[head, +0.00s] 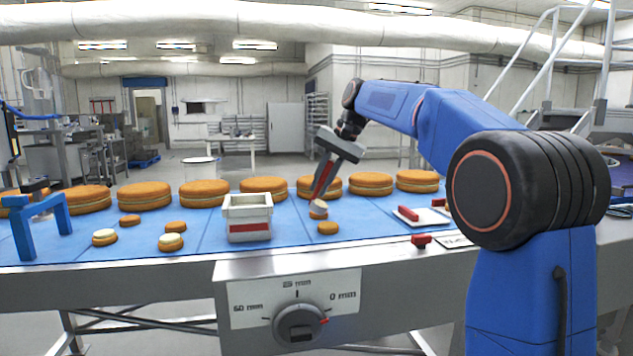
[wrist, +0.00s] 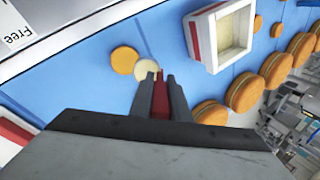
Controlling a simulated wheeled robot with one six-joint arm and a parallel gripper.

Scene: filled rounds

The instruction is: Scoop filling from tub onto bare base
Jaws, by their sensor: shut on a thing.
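My gripper (head: 322,182) is shut on a red-handled scoop (wrist: 160,98), above the blue belt. The scoop's cup (head: 318,209) is low, with pale cream filling (wrist: 146,70) showing in it in the wrist view. A bare orange-brown base (head: 328,228) lies just below and right of the cup in the head view; it also shows beside the cup in the wrist view (wrist: 124,60). The white tub with a red band (head: 248,229) stands to the left; its wrist-view rim (wrist: 212,42) surrounds a pale inside. I cannot tell whether the cup touches the base.
Two bare rounds (head: 129,220) (head: 175,227) and two cream-topped rounds (head: 104,237) (head: 171,241) lie left of the tub. Large filled rounds (head: 205,193) line the back. A red-handled tool (head: 409,214) lies on a white plate at right. A blue stand (head: 24,234) is far left.

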